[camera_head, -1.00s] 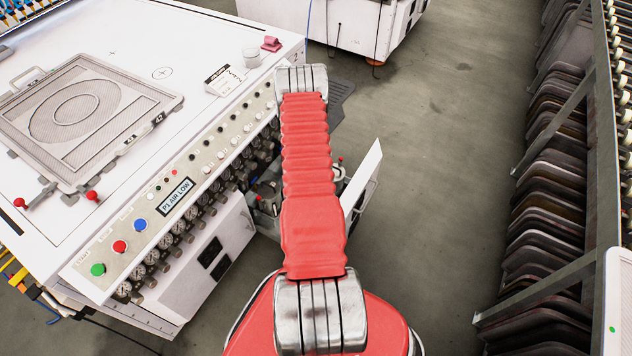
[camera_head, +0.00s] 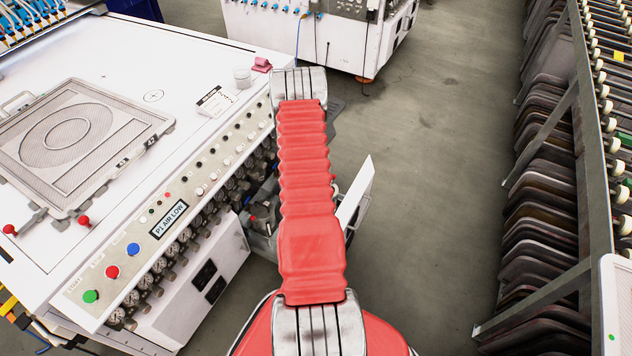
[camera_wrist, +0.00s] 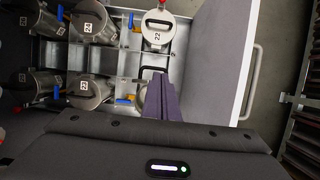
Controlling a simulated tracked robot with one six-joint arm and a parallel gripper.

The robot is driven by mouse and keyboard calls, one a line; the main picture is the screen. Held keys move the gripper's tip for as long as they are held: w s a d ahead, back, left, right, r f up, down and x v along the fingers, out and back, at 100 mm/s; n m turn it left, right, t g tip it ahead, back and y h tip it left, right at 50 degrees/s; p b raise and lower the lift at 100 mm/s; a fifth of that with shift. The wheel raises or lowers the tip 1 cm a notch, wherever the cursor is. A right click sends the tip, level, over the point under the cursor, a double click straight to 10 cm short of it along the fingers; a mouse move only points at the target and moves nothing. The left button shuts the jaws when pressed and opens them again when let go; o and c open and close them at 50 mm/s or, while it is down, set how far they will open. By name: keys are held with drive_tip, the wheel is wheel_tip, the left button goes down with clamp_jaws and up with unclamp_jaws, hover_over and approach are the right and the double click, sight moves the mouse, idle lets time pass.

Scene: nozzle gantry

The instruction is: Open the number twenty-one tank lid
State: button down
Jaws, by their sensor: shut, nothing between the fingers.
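In the wrist view, an open drawer (camera_wrist: 240,75) holds several grey metal tanks. One at the top middle (camera_wrist: 155,36) carries a label that looks like 22. One at the upper left (camera_wrist: 90,27) looks like 24, and the label on the one below it (camera_wrist: 86,87) is hard to read. I cannot read a 21 on any tank. A black handle (camera_wrist: 153,71) shows just at my gripper's tips; the area below it is partly hidden by the fingers. My gripper (camera_wrist: 157,80) is shut and empty, over the drawer's right part. I cannot tell whether it touches the handle.
In the head view, a white machine (camera_head: 215,45) with a control panel (camera_head: 170,219) stands left of my arm. The drawer's white front (camera_head: 355,193) sticks out to the right. A rack of dark plates (camera_head: 545,220) stands farther right. Grey floor (camera_head: 430,150) lies clear between.

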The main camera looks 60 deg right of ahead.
drive_tip(key=shift+d+r, duration=0.3)
drive_tip(key=shift+r, duration=0.3)
drive_tip(key=shift+d+r, duration=0.3)
drive_tip(key=shift+r, duration=0.3)
drive_tip(key=s+a+r+m+g+y, duration=0.25)
drive_tip(key=s+a+m, duration=0.4)
drive_tip(key=m, duration=0.35)
drive_tip(key=w+a+r+m, duration=0.45)
drive_tip(key=a+r, duration=0.55)
drive_tip(key=r, duration=0.3)
drive_tip(key=w+a+r+m, duration=0.3)
drive_tip(key=a+r+m, duration=0.2)
drive_tip(key=a+r, duration=0.65)
drive_tip(key=s+a+r+t, duration=0.1)
drive_tip(key=a+r+t, duration=0.3)
drive_tip(key=a+r, duration=0.8)
drive_tip(key=s+a+r+n+t+y, duration=0.1)
drive_tip(key=a+r+t, duration=0.3)
drive_tip(key=a+r, duration=0.7)
drive_tip(key=s+a, duration=0.1)
drive_tip(key=a, duration=0.4)
drive_tip(key=shift+s+r, duration=0.2)
drive_tip(key=shift+r, duration=0.2)
